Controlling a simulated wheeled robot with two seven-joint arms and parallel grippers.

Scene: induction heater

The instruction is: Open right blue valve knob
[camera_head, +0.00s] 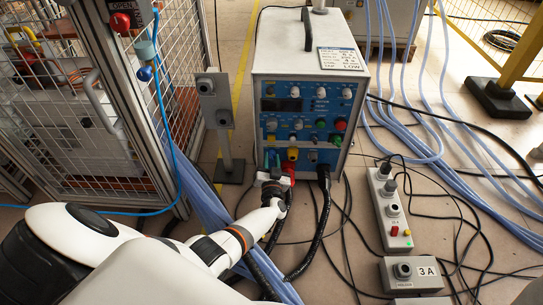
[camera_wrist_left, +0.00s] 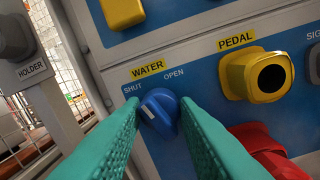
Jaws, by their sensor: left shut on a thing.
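The blue valve knob (camera_wrist_left: 158,112) is on the blue lower panel of the heater cabinet (camera_head: 305,95), under the yellow WATER label (camera_wrist_left: 159,70). SHUT is printed to its upper left and OPEN to its upper right. The knob's white mark points to the upper left, towards SHUT. My left gripper (camera_head: 272,160) is at the cabinet's lower left front. In the left wrist view, its teal fingers (camera_wrist_left: 158,125) lie on both sides of the knob and are shut on it. The gripper hides the knob in the head view. My right gripper is out of view.
A yellow PEDAL socket (camera_wrist_left: 258,75) sticks out just right of the knob, with a red connector (camera_wrist_left: 262,145) below it. A grey post (camera_head: 218,110) and mesh cage (camera_head: 75,120) stand left.

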